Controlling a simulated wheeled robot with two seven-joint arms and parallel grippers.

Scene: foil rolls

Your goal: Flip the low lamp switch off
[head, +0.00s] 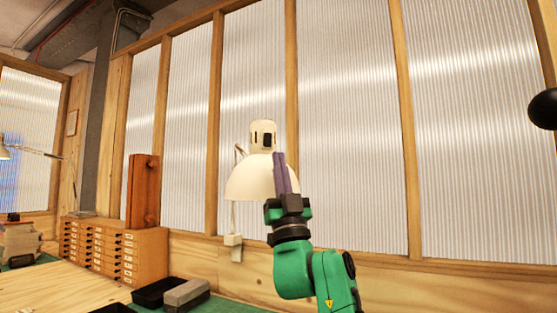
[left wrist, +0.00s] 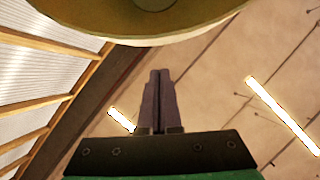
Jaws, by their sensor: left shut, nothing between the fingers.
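A cream lamp (head: 248,181) with a wide dome shade is in front of the panelled wall, in the middle of the head view. A black switch (head: 268,140) sits on the small cap above the shade. My left gripper (head: 279,157) is shut and empty, pointing up. In the head view its fingertips appear just below and right of the switch, overlapping the shade's right side; I cannot tell whether they touch the lamp. In the left wrist view the closed fingers (left wrist: 158,75) point toward the shade's rim (left wrist: 110,33) above. My right gripper is not in view.
A wooden drawer cabinet (head: 115,250) stands at left with a reddish-brown block (head: 143,192) on it. A black tray (head: 155,292) and a grey block (head: 187,296) lie on the bench below. A dark rounded object (head: 543,108) shows at the right edge.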

